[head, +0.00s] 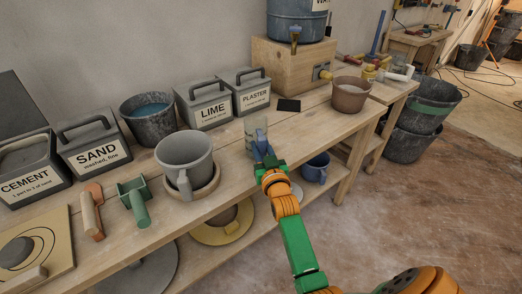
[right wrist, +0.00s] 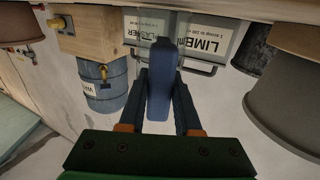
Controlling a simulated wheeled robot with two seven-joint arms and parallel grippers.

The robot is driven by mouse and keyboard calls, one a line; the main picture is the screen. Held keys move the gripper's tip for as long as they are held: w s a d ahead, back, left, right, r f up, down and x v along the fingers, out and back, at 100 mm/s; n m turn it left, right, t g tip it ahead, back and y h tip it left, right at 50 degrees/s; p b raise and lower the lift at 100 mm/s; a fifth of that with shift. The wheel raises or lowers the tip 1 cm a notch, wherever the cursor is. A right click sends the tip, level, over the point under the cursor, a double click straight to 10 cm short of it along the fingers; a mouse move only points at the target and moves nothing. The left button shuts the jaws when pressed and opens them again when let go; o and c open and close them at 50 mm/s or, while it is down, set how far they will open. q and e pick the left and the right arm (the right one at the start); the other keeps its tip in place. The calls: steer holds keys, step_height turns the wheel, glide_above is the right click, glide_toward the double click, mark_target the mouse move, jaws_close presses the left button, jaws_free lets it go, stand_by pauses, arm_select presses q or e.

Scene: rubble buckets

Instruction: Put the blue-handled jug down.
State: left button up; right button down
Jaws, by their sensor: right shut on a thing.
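The blue-handled jug (head: 254,126) has a pale, see-through body and is near the front edge of the bench, in front of the plaster box. My right gripper (head: 263,155) is shut on its blue handle, which also shows upright between the fingers in the right wrist view (right wrist: 160,82). The jug looks upright. I cannot tell whether its base touches the bench top, as the gripper hides part of it. My left gripper is not in view.
The wooden bench (head: 229,163) has a grey handled pot (head: 184,152) left of the jug. Behind stand the lime box (head: 210,110) and plaster box (head: 253,94). A dark flat pad (head: 289,105) and a brown bucket (head: 350,95) are to the right. A blue mug (head: 315,169) is on the lower shelf.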

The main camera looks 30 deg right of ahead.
steer(key=shift+f, duration=0.15)
steer(key=c, duration=0.6)
jaws_free()
